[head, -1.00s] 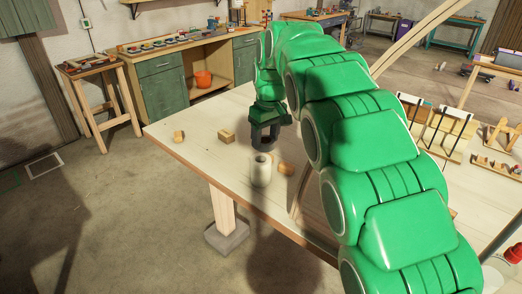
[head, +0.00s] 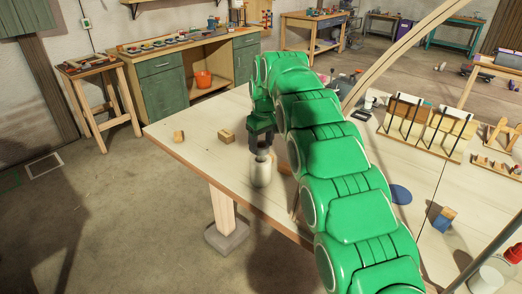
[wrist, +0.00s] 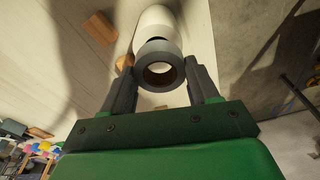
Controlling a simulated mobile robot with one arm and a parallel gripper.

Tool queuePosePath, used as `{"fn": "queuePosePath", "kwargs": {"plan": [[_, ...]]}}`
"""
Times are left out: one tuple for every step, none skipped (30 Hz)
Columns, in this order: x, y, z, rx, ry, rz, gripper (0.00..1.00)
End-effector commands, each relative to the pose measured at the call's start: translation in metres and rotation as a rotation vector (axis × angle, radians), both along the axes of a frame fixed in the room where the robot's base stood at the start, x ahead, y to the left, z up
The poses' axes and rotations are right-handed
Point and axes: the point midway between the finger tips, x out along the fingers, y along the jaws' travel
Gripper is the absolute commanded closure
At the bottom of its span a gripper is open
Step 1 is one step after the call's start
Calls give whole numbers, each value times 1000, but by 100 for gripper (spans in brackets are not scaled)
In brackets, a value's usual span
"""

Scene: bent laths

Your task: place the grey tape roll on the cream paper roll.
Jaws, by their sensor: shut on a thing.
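The cream paper roll (head: 261,174) stands upright on the wooden table, near its front left edge. It also shows in the wrist view (wrist: 158,20), beyond the tape roll. My gripper (head: 261,150) points down right at the top of the paper roll. In the wrist view my gripper (wrist: 160,74) is shut on the grey tape roll (wrist: 159,48), a short dark ring with an open hole. The tape roll lines up closely with the paper roll's end. I cannot tell whether the two touch. In the head view the tape roll is mostly hidden by my fingers.
Small wooden blocks (head: 226,136) (head: 179,136) lie left of the paper roll. Another wooden piece stands close behind my arm, mostly hidden. A blue disc (head: 400,194) and a blue-and-wood block (head: 443,218) lie to the right. Racks with bent laths (head: 425,122) stand at the far right.

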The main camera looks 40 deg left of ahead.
Motion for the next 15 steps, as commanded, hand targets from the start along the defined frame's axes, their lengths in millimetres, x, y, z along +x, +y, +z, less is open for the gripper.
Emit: {"fn": "queuePosePath", "kwargs": {"plan": [[0, 1, -1, 1, 0, 0, 70], [1, 1, -1, 1, 0, 0, 70], [1, 1, -1, 1, 0, 0, 70], [1, 1, -1, 1, 0, 0, 70], [1, 1, -1, 1, -1, 0, 70], [1, 2, -2, 1, -1, 0, 70], [1, 2, -3, 1, 0, 0, 70], [2, 2, -3, 1, -1, 0, 70], [2, 3, -4, 1, -1, 0, 70], [3, 4, -5, 1, -1, 0, 70], [3, 4, -6, 1, -1, 0, 70], [2, 4, -8, 0, 0, 0, 70], [2, 4, -10, -1, 0, 0, 70], [2, 4, -12, -2, 0, 0, 70], [2, 3, -15, -4, 2, 0, 70]]}}
